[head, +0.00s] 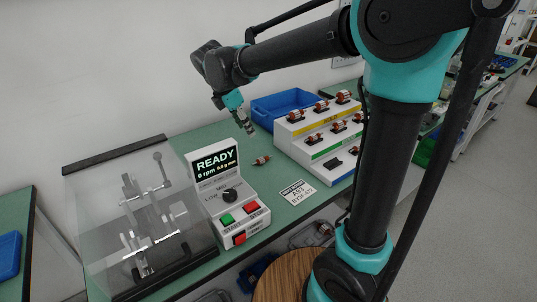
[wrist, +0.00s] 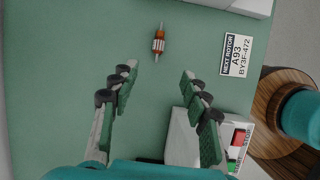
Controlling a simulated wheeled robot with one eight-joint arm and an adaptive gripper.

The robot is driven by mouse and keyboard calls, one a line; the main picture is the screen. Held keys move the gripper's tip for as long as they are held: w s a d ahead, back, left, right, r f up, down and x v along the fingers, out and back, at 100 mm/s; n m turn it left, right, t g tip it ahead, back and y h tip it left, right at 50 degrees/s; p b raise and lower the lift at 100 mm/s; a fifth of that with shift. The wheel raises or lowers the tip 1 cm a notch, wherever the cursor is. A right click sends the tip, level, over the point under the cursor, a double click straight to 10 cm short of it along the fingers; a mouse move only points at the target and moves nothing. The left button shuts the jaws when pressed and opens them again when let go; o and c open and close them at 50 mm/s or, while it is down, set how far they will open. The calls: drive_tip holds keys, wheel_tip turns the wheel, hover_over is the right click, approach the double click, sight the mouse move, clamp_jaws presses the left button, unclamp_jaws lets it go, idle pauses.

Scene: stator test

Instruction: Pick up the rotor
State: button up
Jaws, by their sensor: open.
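A small rotor (wrist: 158,43) with orange and pale bands and a thin shaft lies alone on the green bench top, in the upper middle of the wrist view. In the head view the same rotor (head: 262,160) lies between the control box and the stepped rack. My gripper (wrist: 166,80) is open and empty, its fingers spread apart. The rotor is beyond the fingertips in the wrist view, not between them. In the head view my gripper (head: 246,126) hangs above the bench, up and left of the rotor.
A white stepped rack (head: 312,142) holds several rotors, with a blue bin (head: 262,107) behind it. A control box (head: 204,178) reads READY. A clear-covered test rig (head: 100,200) stands left. A label card reading A93 (head: 297,192) lies flat near the front edge.

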hover_over(256, 162)
wheel_tip(256, 162, down, 10)
drive_tip(key=shift+f, duration=0.2)
drive_tip(key=shift+x, duration=2.9)
drive_tip(key=shift+s, duration=0.15)
clamp_jaws()
